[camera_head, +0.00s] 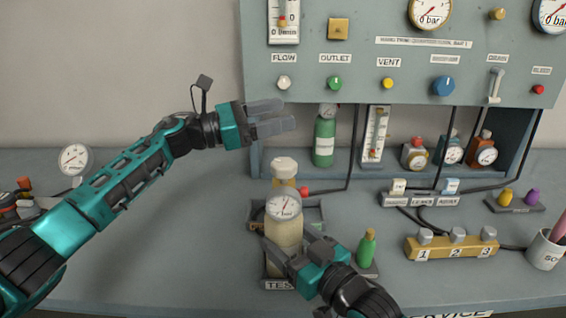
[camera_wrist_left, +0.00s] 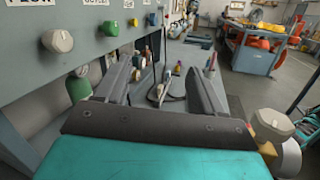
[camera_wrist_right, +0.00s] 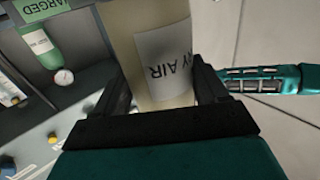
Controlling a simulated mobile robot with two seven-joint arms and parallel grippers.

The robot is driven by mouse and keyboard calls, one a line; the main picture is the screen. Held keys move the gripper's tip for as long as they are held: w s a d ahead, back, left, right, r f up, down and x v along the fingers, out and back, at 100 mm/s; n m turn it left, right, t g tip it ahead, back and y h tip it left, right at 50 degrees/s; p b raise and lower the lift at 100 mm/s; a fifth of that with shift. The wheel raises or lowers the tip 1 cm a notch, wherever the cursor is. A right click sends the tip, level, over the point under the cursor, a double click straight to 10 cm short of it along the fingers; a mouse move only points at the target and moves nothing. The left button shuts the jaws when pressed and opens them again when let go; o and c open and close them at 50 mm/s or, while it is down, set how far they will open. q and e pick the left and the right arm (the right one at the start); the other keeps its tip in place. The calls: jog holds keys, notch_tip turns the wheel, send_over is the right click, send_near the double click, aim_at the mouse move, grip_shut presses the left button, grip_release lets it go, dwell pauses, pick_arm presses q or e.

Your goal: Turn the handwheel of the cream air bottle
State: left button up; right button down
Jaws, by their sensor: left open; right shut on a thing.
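The cream air bottle (camera_head: 284,240) stands upright in a holder marked TEST at the front middle of the bench. Its round gauge (camera_head: 284,206) faces me. Above it are a brass valve and a cream handwheel (camera_head: 284,167). The handwheel also shows at the right of the left wrist view (camera_wrist_left: 273,124). My right gripper (camera_head: 287,243) is shut on the bottle's body, whose label shows in the right wrist view (camera_wrist_right: 165,60). My left gripper (camera_head: 288,116) is open and empty, above the handwheel and apart from it, in front of the panel.
The grey panel (camera_head: 370,75) with knobs and gauges stands behind. A small green bottle (camera_head: 367,248) stands right of the cream one. A yellow numbered block (camera_head: 450,248) and hoses lie at right. The bench's left middle is clear.

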aim_at(283, 162)
pick_arm(q)
jog(key=s+a+f+m+g+y, duration=0.1)
jog(key=s+a+f+m+g, duration=0.3)
jog(key=s+a+g, duration=0.6)
jog(key=shift+m, duration=0.3)
jog(key=x, duration=0.8)
jog(key=r+x, duration=0.1)
jog(key=x, duration=0.3)
jog(key=shift+w+d, duration=0.1)
jog(key=shift+w, duration=0.05)
jog(key=shift+f, duration=0.1)
jog(key=c, duration=1)
jog(key=shift+t, duration=0.7)
